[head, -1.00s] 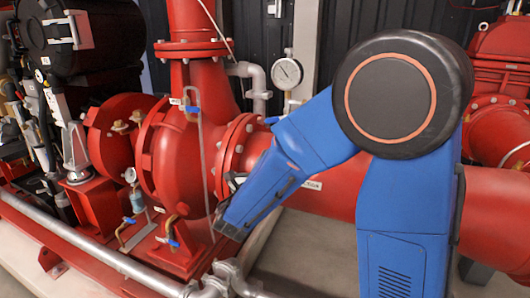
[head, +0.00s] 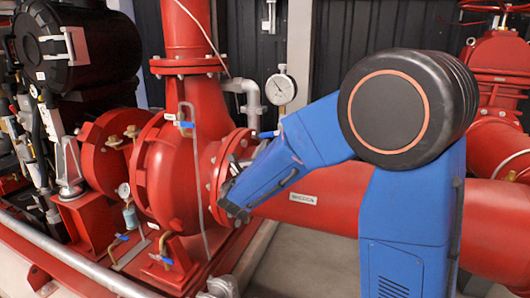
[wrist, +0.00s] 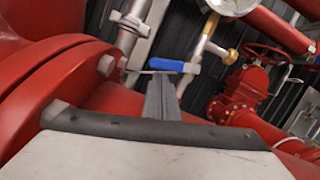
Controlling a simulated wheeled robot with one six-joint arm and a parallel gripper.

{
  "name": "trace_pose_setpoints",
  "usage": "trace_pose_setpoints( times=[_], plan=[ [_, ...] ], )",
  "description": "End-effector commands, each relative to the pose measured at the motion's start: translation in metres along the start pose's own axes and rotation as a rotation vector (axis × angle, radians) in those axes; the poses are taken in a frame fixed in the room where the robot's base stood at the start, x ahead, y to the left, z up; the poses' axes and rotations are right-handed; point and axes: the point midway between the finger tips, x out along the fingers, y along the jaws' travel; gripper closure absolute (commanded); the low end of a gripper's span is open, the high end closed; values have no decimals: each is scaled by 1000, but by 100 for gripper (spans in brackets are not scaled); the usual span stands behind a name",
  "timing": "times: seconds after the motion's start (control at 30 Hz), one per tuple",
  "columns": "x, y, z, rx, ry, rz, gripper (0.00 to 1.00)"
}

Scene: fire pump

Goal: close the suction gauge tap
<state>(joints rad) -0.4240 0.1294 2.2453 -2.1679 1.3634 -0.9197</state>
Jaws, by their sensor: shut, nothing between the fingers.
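The suction gauge (head: 281,88) is a round white dial on a thin stem above the large red pipe. Its tap has a blue lever (head: 268,134), partly hidden by my arm in the head view. In the wrist view the gauge (wrist: 232,4) is cut off at the top, and the blue lever (wrist: 177,67) lies across its stem, just beyond my fingertips. My gripper (wrist: 162,98) is shut and empty, pointing towards the lever; I cannot tell whether it touches. In the head view my gripper (head: 232,198) is beside the red flange, below the lever.
The red pump casing (head: 175,170) and its bolted flange (head: 222,175) stand close to the left of my gripper. A grey pipe (head: 245,95) rises behind. Other blue-levered taps (head: 184,124) sit on the pump. A red valve (wrist: 240,90) stands farther right.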

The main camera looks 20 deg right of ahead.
Motion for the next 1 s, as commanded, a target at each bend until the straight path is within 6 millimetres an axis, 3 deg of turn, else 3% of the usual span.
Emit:
trace_pose_setpoints(
  times=[0.3, 0.63, 1.0],
  plan=[
    [0, 1, 1, 14, 0, -3, 100],
    [4, 6, 16, 207, -1, -51, 100],
    [4, 7, 17, 201, 0, -50, 100]
  ],
)
